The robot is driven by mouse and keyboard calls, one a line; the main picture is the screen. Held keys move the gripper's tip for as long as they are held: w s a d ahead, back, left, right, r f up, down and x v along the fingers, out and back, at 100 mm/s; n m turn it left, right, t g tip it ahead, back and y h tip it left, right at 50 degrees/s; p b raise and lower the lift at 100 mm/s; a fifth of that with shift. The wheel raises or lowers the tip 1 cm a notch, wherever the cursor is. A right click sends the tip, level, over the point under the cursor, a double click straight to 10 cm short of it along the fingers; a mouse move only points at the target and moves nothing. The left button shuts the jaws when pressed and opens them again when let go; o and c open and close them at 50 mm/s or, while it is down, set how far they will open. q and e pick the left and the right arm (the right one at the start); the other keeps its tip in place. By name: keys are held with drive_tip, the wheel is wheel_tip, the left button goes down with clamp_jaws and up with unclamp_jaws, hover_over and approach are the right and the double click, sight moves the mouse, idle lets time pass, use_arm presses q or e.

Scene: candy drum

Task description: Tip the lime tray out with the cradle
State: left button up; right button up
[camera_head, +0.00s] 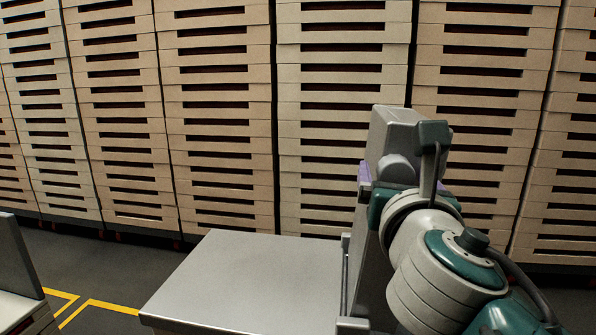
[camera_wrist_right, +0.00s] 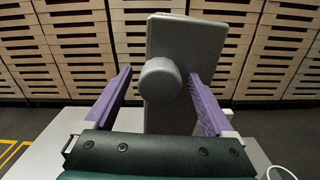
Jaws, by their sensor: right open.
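My right gripper (camera_wrist_right: 159,82) is open, with its two purple fingers standing to the left and right of a round grey knob (camera_wrist_right: 160,80). Gaps show between the knob and both fingers. The knob is on an upright grey slab (camera_wrist_right: 190,50), which may be part of the cradle. In the head view the slab (camera_head: 393,132) rises behind my right gripper (camera_head: 403,174), and the wrist partly hides it. No lime-coloured tray can be made out in either view. My left gripper is not in view.
A bare grey metal tabletop (camera_head: 250,280) lies to the left of my right arm. Tall stacks of beige trays (camera_head: 220,120) line the back. Part of a grey fixture (camera_head: 18,262) shows at the left edge. Yellow lines (camera_head: 98,304) mark the dark floor.

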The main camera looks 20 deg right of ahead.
drive_tip(key=shift+w+d, duration=0.15)
drive_tip(key=shift+w, duration=0.05)
clamp_jaws()
idle(0.6)
